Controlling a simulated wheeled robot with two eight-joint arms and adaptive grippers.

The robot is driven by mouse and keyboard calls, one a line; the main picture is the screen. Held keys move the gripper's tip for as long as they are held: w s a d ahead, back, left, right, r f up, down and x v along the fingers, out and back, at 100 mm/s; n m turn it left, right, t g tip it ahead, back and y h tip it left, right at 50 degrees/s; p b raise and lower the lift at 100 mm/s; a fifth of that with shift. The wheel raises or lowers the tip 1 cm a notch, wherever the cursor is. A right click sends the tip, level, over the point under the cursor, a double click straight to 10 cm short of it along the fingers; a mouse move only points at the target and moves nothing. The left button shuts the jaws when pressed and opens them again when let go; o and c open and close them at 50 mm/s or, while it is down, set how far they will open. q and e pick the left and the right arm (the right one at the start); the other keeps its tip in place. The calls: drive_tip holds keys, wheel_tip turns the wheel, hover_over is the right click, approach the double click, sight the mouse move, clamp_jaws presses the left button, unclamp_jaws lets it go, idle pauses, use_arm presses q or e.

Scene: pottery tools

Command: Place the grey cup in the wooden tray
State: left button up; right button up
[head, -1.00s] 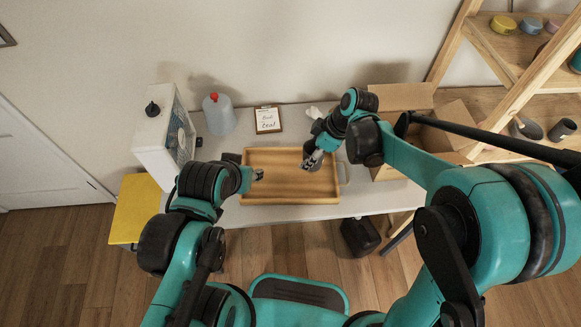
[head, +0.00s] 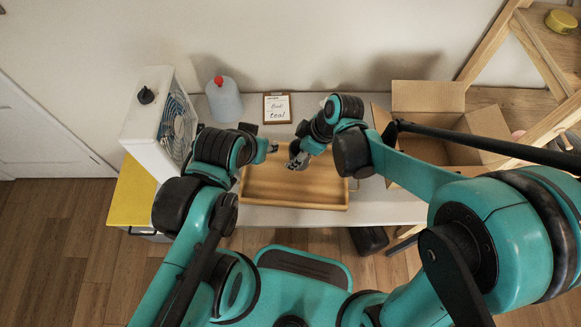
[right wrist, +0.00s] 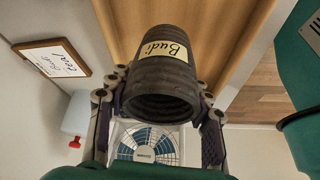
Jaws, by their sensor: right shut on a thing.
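The grey cup (right wrist: 163,80) is dark, ribbed and labelled "Budi". In the right wrist view it sits between the two fingers of my right gripper (right wrist: 160,108), which is shut on it. The wooden tray (head: 290,205) lies on the table; its wooden surface also shows behind the cup in the right wrist view (right wrist: 215,30). In the head view my right gripper (head: 297,162) is over the far part of the tray, and the cup is hard to make out there. My left gripper (head: 271,149) is close by at the tray's far left; its finger opening is too small to judge.
A clipboard note (head: 277,107) and a grey jug with a red cap (head: 224,99) stand behind the tray. A white fan box (head: 160,122) is at the left. An open cardboard box (head: 428,98) is at the right, near a wooden shelf (head: 545,60).

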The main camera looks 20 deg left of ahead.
drive_tip(key=shift+s+a+f, duration=0.45)
drive_tip(key=shift+s+a, duration=0.05)
drive_tip(key=shift+s, duration=0.25)
drive_tip(key=shift+f+b, duration=1.2)
drive_tip(key=shift+f, duration=0.8)
drive_tip(key=shift+f, duration=0.1)
drive_tip(key=o, duration=1.3)
drive_tip(key=shift+o, duration=0.2)
